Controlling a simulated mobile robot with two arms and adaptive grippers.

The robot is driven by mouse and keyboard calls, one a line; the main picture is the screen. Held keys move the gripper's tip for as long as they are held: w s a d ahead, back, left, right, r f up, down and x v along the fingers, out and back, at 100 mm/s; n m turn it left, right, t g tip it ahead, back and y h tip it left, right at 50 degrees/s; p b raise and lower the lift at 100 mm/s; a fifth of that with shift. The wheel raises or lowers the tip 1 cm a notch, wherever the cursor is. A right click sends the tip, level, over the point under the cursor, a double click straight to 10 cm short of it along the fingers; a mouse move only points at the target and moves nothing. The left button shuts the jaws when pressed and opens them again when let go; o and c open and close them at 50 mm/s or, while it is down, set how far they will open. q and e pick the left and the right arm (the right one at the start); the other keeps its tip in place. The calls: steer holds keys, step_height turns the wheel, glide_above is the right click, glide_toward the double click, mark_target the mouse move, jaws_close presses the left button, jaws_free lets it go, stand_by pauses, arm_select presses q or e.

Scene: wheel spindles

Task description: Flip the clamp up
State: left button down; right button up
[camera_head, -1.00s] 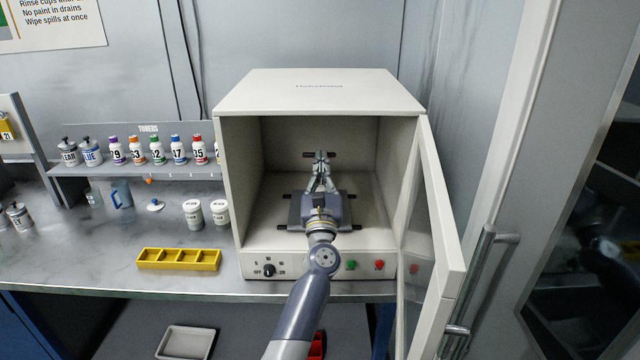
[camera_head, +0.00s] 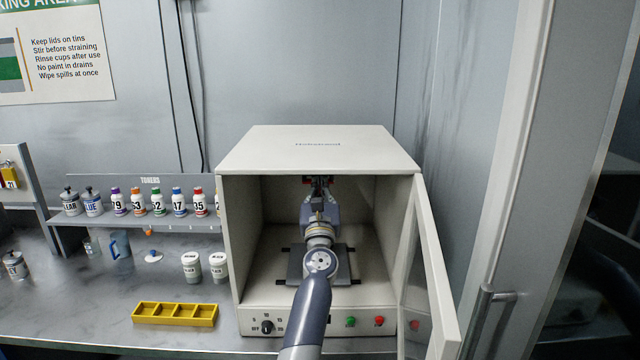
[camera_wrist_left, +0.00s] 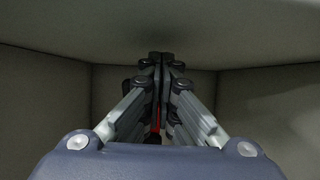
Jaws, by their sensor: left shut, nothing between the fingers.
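The white cabinet (camera_head: 228,240) stands on the counter with its door open to the right. Inside it, a dark platform (camera_head: 343,270) lies on the floor. The clamp (camera_head: 325,181) shows as a dark and reddish bar high inside the cabinet, under its roof; much of it is hidden behind my arm. My left gripper (camera_head: 318,188) is inside the cabinet, shut and empty, with its fingertips at this bar. In the left wrist view, the shut fingers (camera_wrist_left: 160,62) point to the back wall, and a red strip of the clamp (camera_wrist_left: 157,118) shows below them. My right gripper is out of view.
The open glass door (camera_head: 432,270) stands at the right of the cabinet. A yellow tray (camera_head: 174,322) and white cups (camera_head: 191,267) are on the counter at the left. Several toner bottles (camera_head: 157,203) stand on a shelf. The cabinet's side walls and roof are close around my gripper.

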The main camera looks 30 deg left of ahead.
arm_select(q)
steer(key=v, duration=1.1)
steer(key=shift+d+f, duration=0.15)
steer(key=shift+f, duration=0.35)
steer(key=shift+s, duration=0.15)
